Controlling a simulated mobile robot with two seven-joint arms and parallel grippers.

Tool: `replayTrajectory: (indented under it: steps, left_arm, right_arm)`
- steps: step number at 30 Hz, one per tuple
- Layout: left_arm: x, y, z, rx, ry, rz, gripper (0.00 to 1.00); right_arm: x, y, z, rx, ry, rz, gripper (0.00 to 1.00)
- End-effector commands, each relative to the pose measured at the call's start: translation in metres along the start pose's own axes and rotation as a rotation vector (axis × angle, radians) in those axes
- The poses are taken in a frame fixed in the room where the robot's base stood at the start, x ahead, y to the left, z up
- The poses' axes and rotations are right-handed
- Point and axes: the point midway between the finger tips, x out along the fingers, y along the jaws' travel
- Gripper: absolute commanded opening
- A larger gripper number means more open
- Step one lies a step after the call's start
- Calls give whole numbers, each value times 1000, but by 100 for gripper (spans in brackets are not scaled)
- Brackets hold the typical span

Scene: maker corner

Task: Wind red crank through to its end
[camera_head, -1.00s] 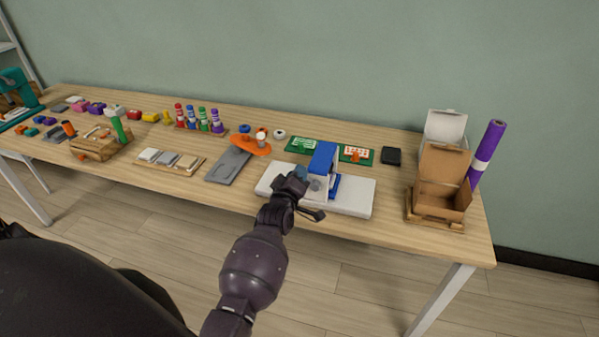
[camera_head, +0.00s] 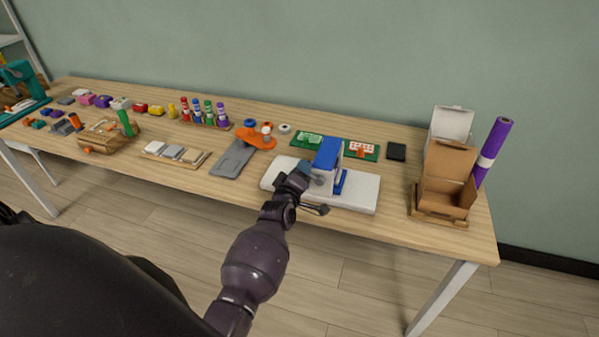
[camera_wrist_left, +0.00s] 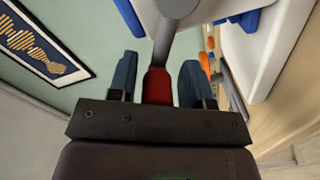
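The crank device stands near the table's front edge, with a blue housing (camera_head: 328,155) on a white base (camera_head: 358,193). In the left wrist view, the red crank handle (camera_wrist_left: 157,86) sits at the end of a grey shaft or arm (camera_wrist_left: 172,35). My left gripper (camera_wrist_left: 158,80) has one blue-grey finger on each side of the red handle, with a narrow gap showing on both sides. In the head view, the left gripper (camera_head: 304,172) is at the left side of the housing and hides the red handle. My right gripper is not in view.
A grey plate with an orange part (camera_head: 258,139) lies left of the device. Green boards (camera_head: 309,140) and a black box (camera_head: 396,151) are behind it. An open cardboard box (camera_head: 447,180) and a purple roll (camera_head: 492,152) stand at the right.

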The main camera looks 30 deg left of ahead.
Motion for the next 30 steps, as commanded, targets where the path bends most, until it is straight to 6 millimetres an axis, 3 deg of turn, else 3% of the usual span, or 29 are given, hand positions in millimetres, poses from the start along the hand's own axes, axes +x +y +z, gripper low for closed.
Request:
replayTrajectory:
  steps: [14,30]
  left_arm:
    - [-8,1,0,0,0,1,53]
    - [-90,0,0,0,0,1,53]
  right_arm:
    - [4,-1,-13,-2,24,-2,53]
    - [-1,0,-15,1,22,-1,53]
